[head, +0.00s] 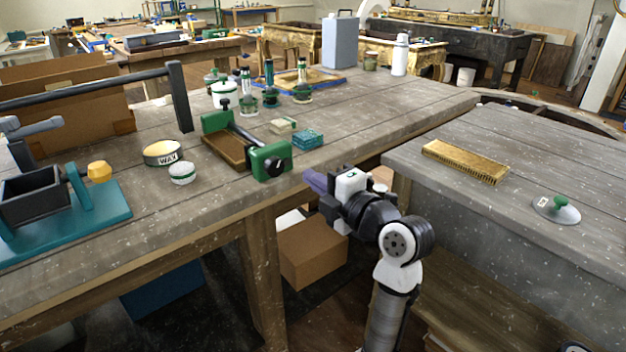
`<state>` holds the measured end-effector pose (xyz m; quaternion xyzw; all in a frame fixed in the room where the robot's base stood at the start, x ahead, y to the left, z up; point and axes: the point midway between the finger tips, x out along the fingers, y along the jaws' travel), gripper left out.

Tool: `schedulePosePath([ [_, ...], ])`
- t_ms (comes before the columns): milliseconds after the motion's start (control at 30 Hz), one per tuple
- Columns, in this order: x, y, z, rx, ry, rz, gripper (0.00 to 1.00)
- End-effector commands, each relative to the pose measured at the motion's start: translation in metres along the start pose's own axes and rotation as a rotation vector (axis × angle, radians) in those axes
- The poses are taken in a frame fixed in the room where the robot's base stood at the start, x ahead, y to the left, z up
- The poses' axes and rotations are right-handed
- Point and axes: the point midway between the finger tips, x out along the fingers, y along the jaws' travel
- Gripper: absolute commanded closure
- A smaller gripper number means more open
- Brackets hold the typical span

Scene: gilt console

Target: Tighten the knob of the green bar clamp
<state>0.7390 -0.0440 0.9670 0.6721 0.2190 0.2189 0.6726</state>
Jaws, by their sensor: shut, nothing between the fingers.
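The green bar clamp (270,160) lies on the left workbench near its front edge. It has green jaws at both ends, a dark bar between them and a brown wooden piece beside the bar. My gripper (308,180) is shut and empty, with purple fingers pointing left. It is just to the right of and below the knob, apart from it, near the bench edge. Fine detail at the fingertips is small.
A wax tin (163,153), a small white jar (182,173) and a teal vise (95,215) stand left of the clamp. A teal block (308,139) and several bottles are behind it. The right table (460,210) holds a golden brush (466,160). A cardboard box (312,250) sits below.

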Motion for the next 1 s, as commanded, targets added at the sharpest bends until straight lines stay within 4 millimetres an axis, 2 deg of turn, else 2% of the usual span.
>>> schedulePosePath([
  [333, -0.004, 0.015, 0.003, 0.006, 0.002, -0.003, 1.00],
  [700, -0.009, 0.013, 0.002, 0.003, -0.002, 0.000, 1.00],
  [867, -0.001, 0.013, 0.001, 0.003, 0.001, -0.001, 1.00],
  [1000, 0.015, 0.015, 0.001, 0.004, 0.000, -0.001, 1.00],
])
